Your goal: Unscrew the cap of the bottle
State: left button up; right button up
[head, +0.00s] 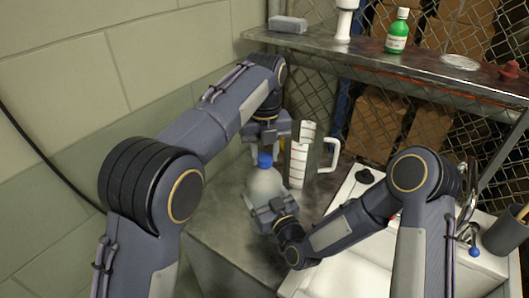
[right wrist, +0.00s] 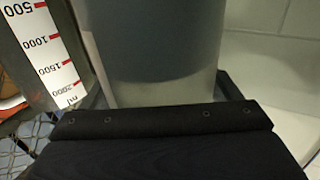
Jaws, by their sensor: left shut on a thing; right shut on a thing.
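A pale grey bottle (head: 265,184) with a blue cap (head: 265,160) stands upright on the metal counter in the head view. My left gripper (head: 265,147) reaches down from above and is shut at the cap; its fingertips partly hide the cap's top. My right gripper (head: 266,206) is shut on the bottle's body from the front, low down, and hides its lower part. In the right wrist view the bottle's grey side (right wrist: 150,45) fills the middle, against the dark gripper. The cap is out of that view.
A measuring jug (head: 299,163) stands close to the right of the bottle; its scale shows in the right wrist view (right wrist: 45,50). A white sink (head: 345,240) lies to the right. A shelf (head: 400,66) above holds a green bottle (head: 397,32). A tiled wall is at left.

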pick_arm(q)
jog(key=n, duration=0.6)
jog(key=shift+n, duration=0.3)
jog(key=n, duration=0.7)
jog(key=shift+n, duration=0.3)
jog(key=n, duration=0.5)
jog(key=shift+r, duration=0.1)
jog(key=n, duration=0.2)
jog(key=shift+n, duration=0.3)
jog(key=n, duration=0.7)
jog(key=shift+n, duration=0.4)
jog(key=n, duration=0.7)
jog(key=shift+n, duration=0.4)
jog(key=n, duration=1.6)
